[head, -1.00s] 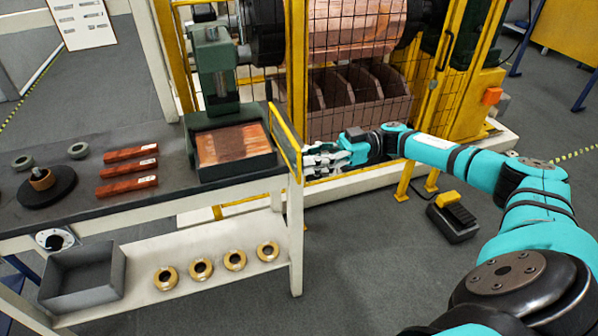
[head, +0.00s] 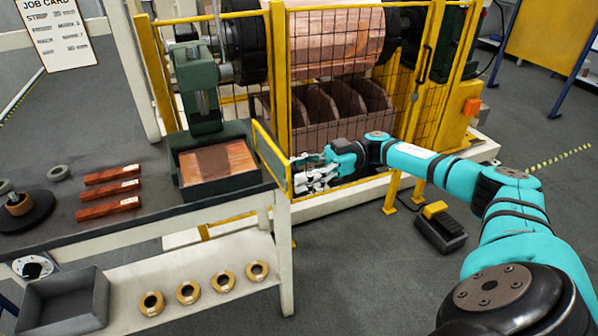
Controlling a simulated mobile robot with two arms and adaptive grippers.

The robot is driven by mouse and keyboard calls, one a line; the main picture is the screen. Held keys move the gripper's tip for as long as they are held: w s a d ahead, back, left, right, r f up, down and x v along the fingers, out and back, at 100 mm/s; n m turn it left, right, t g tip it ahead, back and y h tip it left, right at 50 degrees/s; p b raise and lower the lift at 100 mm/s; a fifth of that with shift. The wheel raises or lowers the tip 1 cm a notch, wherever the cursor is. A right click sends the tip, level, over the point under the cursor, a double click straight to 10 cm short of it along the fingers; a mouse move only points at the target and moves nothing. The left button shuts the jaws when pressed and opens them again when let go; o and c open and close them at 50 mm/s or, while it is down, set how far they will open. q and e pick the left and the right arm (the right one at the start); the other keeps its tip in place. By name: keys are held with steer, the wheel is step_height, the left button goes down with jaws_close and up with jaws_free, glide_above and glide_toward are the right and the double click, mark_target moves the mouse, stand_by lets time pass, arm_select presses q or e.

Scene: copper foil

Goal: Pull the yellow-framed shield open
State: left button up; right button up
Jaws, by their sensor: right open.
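The yellow-framed shield (head: 272,157) is a narrow panel at the right end of the workbench, beside the green press (head: 200,95). It runs from the press side toward the bench's front right corner. My right gripper (head: 303,174) is just right of the shield's near end, its fingers spread and pointing left toward it. The fingers look empty. They appear very close to the shield's edge; I cannot tell whether they touch. My left gripper is not in view.
Behind my right gripper stands a yellow mesh guard (head: 335,105) before a copper roll (head: 335,40). A dark pedal (head: 440,228) with a yellow top lies on the floor at right. Red bars (head: 110,190) lie on the bench. Floor before the bench is clear.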

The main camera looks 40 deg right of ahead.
steer(key=v, duration=1.2)
stand_by(0.5)
